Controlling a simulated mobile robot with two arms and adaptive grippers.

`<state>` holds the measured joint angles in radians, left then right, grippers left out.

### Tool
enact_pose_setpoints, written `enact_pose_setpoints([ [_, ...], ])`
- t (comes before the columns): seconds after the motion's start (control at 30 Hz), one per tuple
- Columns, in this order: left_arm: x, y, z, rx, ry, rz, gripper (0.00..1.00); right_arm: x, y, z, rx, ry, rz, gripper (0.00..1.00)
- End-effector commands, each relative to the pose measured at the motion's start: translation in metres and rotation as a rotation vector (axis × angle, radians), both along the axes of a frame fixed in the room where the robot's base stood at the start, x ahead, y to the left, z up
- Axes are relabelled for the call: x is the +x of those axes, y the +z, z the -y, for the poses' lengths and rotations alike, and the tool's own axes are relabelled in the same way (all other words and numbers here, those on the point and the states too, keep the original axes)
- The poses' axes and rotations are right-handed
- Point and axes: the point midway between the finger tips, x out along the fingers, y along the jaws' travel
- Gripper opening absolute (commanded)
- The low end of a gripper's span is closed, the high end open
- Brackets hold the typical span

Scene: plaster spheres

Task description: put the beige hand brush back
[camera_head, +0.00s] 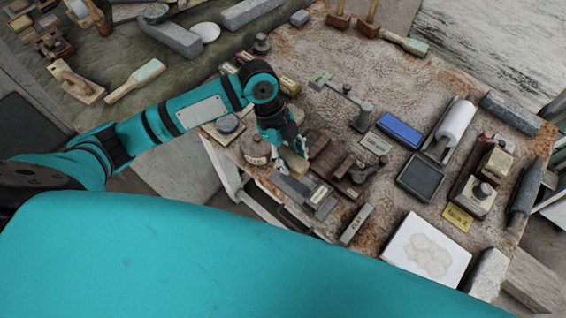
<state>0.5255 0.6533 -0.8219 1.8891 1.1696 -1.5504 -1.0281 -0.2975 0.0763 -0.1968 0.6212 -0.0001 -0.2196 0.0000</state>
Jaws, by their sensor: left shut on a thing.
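My left gripper (289,157) is over the near left part of the stained table. It is shut on a small beige thing (295,165), which looks like the beige hand brush. Its lower part and much of its outline are hidden by the fingers and the clutter, so I cannot tell whether it touches the table. My right gripper is not in view.
Close by stand a round tin (255,150), a brown wooden tool (335,160) and grey flat blocks (292,188). A blue box (400,131), a dark square pad (420,177) and a white slab (426,250) lie to the right. Bare table shows behind.

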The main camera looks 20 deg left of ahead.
Motion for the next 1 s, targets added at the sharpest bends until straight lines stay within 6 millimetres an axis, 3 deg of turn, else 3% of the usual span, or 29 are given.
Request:
enact_pose_setpoints([
  [0.23, 0.000, -0.031, 0.000, 0.000, 0.001, 0.000, 0.12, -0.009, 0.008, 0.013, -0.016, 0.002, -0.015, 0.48],
  [0.5, 0.000, -0.065, 0.000, 0.001, 0.000, 0.000, 0.12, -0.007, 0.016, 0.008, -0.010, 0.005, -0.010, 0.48],
  [0.9, 0.000, -0.073, 0.000, 0.001, -0.001, 0.002, 0.12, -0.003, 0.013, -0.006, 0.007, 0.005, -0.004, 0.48],
  [0.93, 0.001, -0.072, 0.000, 0.001, -0.001, 0.002, 0.41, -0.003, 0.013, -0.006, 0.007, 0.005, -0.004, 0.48],
  [1.0, 0.000, -0.072, 0.000, 0.001, -0.001, 0.002, 0.50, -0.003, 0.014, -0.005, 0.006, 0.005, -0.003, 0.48],
])
